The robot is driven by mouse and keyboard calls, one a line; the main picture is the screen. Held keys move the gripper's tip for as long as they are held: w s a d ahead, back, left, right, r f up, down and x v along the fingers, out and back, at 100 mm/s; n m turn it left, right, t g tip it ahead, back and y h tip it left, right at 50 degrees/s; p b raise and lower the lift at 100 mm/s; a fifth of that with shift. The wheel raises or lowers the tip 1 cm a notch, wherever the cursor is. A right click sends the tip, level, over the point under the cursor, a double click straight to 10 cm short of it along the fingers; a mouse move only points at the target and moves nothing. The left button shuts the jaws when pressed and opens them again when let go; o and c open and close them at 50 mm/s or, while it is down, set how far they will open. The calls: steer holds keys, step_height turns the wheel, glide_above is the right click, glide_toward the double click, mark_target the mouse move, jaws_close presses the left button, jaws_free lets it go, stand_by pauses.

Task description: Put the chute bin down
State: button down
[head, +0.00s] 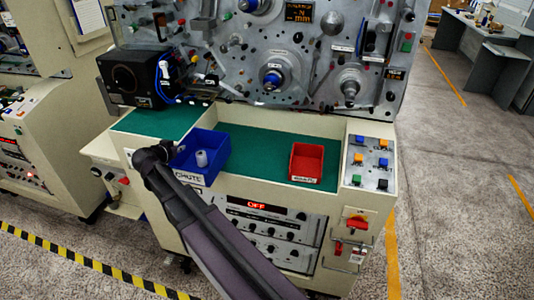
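The chute bin (212,139) is a blue open-topped box with a white "CHUTE" label on its front. It is at the left part of the green worktop (262,150), near the front edge. I cannot tell whether it rests on the worktop or is just above it. A small pale grey cylinder (201,158) stands inside it. My gripper (170,156) is at the left front side of the bin, at the end of my dark arm. Its fingers are too small and dark to make out, so their opening and any contact are unclear.
A red bin (307,162) with a label sits on the right of the worktop. A button panel (370,163) is at the far right. A black box (137,77) stands at the back left. The worktop between the two bins is clear.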

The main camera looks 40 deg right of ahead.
steer(key=shift+d, duration=0.1)
steer(key=w+d, duration=0.2)
steer(key=d, duration=0.2)
steer(key=w+d+f+b, duration=0.1)
steer(key=w+d, duration=0.1)
steer(key=d, duration=0.2)
steer(key=w+d, duration=0.2)
steer(key=d, duration=0.3)
steer(key=shift+w+f, duration=0.2)
steer(key=shift+w+d+f+b, duration=0.1)
steer(key=shift+d+f+b, duration=0.1)
steer(key=shift+f+b, duration=0.45)
steer(key=shift+w+d+f+b, duration=0.1)
steer(key=shift+d+f+b, duration=0.1)
steer(key=shift+f+b, duration=0.45)
steer(key=shift+w+d+f+b, duration=0.1)
steer(key=shift+d+f+b, duration=0.1)
steer(key=shift+f+b, duration=0.45)
steer(key=c, duration=0.8)
jaws_free()
steer(key=shift+r, duration=0.15)
